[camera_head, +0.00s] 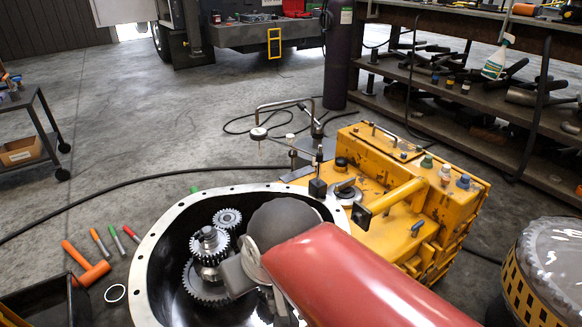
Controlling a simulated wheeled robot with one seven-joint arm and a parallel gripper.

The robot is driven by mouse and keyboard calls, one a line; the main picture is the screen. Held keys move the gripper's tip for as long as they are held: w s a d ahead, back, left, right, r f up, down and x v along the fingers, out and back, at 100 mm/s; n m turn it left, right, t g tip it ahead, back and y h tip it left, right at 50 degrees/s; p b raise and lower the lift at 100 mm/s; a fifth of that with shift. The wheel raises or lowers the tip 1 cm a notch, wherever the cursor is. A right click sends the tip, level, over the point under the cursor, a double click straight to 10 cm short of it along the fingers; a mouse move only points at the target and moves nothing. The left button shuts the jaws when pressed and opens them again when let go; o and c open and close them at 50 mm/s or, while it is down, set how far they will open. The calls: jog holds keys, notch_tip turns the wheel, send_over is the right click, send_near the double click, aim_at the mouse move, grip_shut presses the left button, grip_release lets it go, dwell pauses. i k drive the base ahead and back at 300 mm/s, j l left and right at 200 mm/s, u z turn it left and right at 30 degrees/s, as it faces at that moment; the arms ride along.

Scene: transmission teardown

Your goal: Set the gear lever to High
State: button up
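The yellow transmission unit (463,220) sits on the floor at centre right, beside an open round housing (150,250) with a bolted metal flange. A thick yellow bar (397,196) with a black square end slants across the unit's top. A small round metal fitting (346,191) stands on the unit near the flange. I cannot tell which part is the gear lever, and no High marking is readable. My red arm link and dark rounded joint cross over the housing. My gripper does not show; the arm may hide it.
Metal gears (209,246) sit inside the housing. An orange mallet (88,268) and markers lie at left. A gear drum (555,265) stands at right, shelves (480,90) behind. Open floor lies left of centre.

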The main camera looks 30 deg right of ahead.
aim_at(292, 154)
jog(key=l+z, duration=0.4)
jog(key=l, duration=1.15)
jog(key=i, duration=0.1)
